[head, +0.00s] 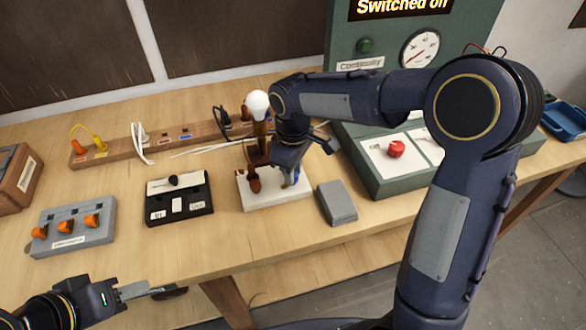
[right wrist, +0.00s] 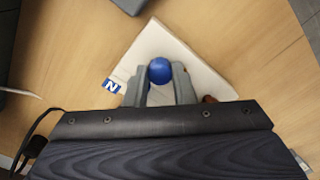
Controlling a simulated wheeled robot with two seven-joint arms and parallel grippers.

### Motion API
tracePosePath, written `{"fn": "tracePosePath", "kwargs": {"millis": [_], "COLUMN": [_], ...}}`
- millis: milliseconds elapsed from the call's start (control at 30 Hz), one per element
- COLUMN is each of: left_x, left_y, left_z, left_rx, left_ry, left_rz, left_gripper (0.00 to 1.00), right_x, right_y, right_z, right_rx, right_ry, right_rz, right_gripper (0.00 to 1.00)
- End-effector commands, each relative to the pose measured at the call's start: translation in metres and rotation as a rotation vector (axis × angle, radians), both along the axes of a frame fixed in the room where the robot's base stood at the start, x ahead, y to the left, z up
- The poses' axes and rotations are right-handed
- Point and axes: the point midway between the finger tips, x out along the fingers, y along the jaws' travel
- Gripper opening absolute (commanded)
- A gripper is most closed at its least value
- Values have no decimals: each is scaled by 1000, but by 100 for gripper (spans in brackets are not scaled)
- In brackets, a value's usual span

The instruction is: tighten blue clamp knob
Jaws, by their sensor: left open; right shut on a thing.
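The blue clamp knob (right wrist: 159,71) is a round ball standing over the white base plate (right wrist: 165,40) in the right wrist view. A blue "N" label (right wrist: 111,85) is beside it on the plate. My right gripper (right wrist: 159,84) is shut on the knob, with one finger on each side. In the head view my right gripper (head: 289,172) points down at the white base (head: 275,202) and mostly hides the knob. A brown-red knob (head: 254,184) stands to its left. My left gripper (head: 160,291) is open and empty at the lower left, away from the base.
A lamp bulb (head: 257,105) stands just behind my right gripper. A grey block (head: 337,202) lies right of the base, a black tray (head: 179,204) left. The green test panel (head: 400,180) reads "Switched off". A grey holder (head: 72,226) has orange-handled pieces. The front table edge is clear.

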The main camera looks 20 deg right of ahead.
Motion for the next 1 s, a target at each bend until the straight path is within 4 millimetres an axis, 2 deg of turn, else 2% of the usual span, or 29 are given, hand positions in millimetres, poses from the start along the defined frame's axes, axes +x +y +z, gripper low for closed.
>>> {"fn": "tracePosePath", "kwargs": {"millis": [1000], "left_x": [0], "left_y": [0], "left_z": [5], "left_rx": [0], "left_ry": [0], "left_rz": [0], "left_gripper": [40], "right_x": [1], "right_y": [0], "right_z": [2], "right_rx": [2], "right_ry": [-3], "right_rz": [-966], "right_gripper": [0]}}
